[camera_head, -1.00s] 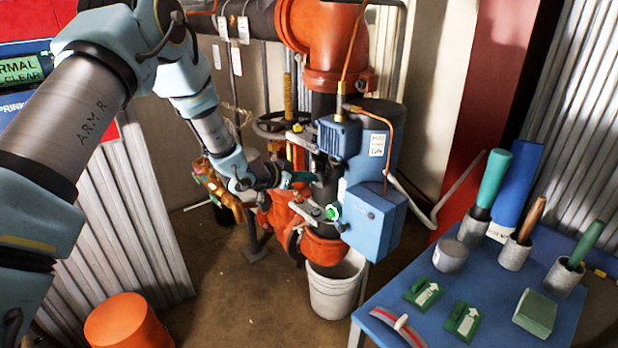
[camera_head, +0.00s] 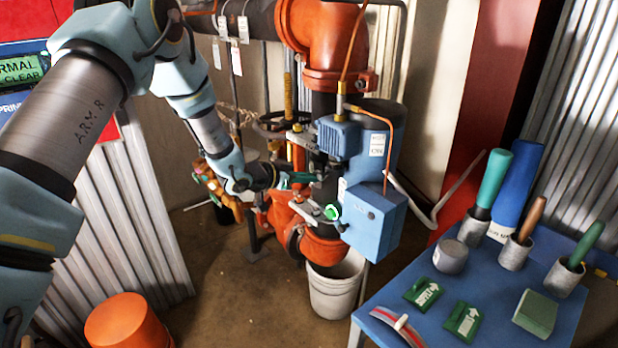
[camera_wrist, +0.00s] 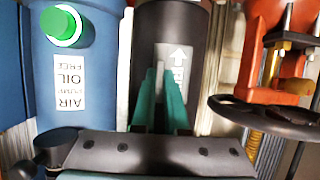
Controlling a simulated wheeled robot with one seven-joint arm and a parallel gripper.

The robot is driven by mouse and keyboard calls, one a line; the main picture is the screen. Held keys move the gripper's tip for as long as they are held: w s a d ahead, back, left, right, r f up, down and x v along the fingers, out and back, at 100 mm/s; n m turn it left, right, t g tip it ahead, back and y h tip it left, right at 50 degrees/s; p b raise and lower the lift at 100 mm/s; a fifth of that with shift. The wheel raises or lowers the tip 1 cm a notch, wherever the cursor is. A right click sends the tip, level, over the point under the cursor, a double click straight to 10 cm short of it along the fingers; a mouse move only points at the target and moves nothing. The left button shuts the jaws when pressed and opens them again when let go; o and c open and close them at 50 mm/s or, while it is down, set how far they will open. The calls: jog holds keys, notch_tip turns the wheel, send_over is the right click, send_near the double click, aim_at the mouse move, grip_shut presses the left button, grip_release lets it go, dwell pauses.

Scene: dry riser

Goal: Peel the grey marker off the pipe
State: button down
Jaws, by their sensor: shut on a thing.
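The grey marker (camera_wrist: 181,58) with a white arrow shows in the wrist view against the black pipe (camera_wrist: 175,20). My gripper (camera_wrist: 163,72) has its two teal fingers close together over the marker's lower part, shut on it. The fingers hide part of the marker. I cannot tell whether its edge is lifted from the pipe. In the head view my gripper (camera_head: 314,179) reaches in from the left at the dark pipe, beside the blue motor unit; the marker is not clear there.
A blue box with a green button (camera_head: 330,213) is close to the right of my gripper. An orange valve body (camera_head: 283,208) and a black handwheel (camera_wrist: 262,112) are close by. A white bucket (camera_head: 335,290) stands below. A blue table (camera_head: 482,290) with tools is at the right.

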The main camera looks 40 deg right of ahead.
jog(key=a, duration=0.8)
jog(key=shift+w+a, duration=0.2)
jog(key=shift+w, duration=0.05)
dwell(0.4)
dwell(0.4)
